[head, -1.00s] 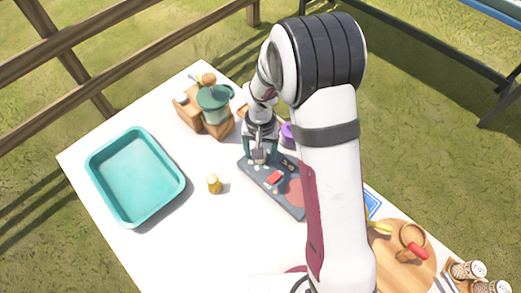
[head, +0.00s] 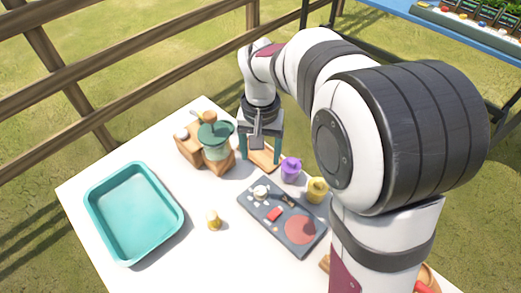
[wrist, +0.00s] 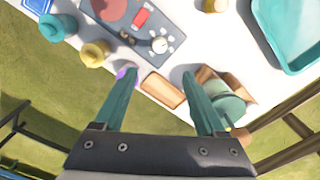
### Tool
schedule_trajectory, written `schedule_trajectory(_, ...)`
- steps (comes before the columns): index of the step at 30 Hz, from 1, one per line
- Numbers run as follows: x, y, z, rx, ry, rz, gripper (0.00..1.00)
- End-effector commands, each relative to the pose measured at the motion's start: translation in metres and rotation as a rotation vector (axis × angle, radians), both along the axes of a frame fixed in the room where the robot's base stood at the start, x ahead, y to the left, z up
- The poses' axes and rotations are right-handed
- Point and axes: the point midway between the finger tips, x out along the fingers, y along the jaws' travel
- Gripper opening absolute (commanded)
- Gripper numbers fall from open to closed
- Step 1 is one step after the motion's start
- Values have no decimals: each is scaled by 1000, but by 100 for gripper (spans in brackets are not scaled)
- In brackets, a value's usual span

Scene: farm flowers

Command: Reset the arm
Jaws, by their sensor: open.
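My gripper (head: 260,155) is raised over the far part of the white table, beside the green-lidded grinder (head: 215,140). Its two green fingers are apart with nothing between them, as the wrist view (wrist: 160,98) also shows. In the wrist view, a small wooden board (wrist: 163,90) lies on the table below the gap between the fingers. The right finger overlaps the grinder (wrist: 225,100) in that view, and the left finger partly covers a purple pot (wrist: 125,73).
A teal tray (head: 128,252) lies at the left. A dark board (head: 268,232) with a red block sits mid-table, with the purple pot (head: 291,168) and a yellow pot (head: 316,190) behind it. A small yellow jar (head: 213,220) stands between tray and board. A wooden fence runs behind.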

Motion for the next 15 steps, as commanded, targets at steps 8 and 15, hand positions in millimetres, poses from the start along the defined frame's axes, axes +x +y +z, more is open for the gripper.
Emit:
schedule_trajectory(8,0,0,1,0,1,0,73)
schedule_trajectory(15,-21,-13,15,13,2,-33,73)
